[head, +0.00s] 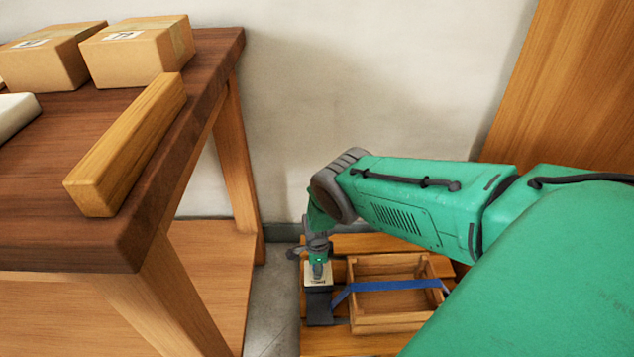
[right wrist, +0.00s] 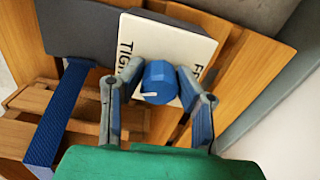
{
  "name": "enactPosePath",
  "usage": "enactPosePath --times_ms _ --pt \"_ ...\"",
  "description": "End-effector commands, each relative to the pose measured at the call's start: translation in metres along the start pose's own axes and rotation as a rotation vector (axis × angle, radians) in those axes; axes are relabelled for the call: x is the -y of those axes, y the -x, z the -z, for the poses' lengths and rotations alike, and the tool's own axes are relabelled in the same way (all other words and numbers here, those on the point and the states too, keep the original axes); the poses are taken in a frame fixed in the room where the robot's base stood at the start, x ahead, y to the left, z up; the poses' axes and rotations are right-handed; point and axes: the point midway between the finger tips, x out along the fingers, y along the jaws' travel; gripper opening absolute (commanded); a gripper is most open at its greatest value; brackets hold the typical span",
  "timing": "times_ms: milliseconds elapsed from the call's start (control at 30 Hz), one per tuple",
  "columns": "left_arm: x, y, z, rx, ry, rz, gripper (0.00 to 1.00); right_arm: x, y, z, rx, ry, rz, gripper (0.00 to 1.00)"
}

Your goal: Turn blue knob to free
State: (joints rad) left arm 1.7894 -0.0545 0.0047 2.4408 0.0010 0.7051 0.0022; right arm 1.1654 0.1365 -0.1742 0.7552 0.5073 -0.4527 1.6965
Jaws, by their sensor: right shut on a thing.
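The blue knob (right wrist: 158,82) shows in the right wrist view, with a short white pointer mark on its front. It sits on a white label plate (right wrist: 165,45) with partly hidden lettering; "TIG" and an "F" can be read. My right gripper (right wrist: 157,85) has one finger on each side of the knob and is shut on it. In the head view my right gripper (head: 318,258) reaches down to the plate (head: 318,275), and the knob is hidden or too small to tell. My left gripper is not in view.
A blue strap (head: 395,285) runs across a wooden crate (head: 400,262) beside the plate, on a low wooden base. A dark wooden table (head: 70,180) at left holds cardboard boxes (head: 138,50) and a wooden block (head: 125,145). A pale wall stands behind.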

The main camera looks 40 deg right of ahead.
Motion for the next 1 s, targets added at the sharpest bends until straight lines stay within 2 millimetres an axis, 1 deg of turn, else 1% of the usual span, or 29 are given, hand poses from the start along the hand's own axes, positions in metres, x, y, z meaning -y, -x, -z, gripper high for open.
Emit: enactPosePath --times_ms 1000 --pt "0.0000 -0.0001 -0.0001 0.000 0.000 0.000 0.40 0.0005 0.0011 0.0016 -0.001 0.964 0.006 0.00"
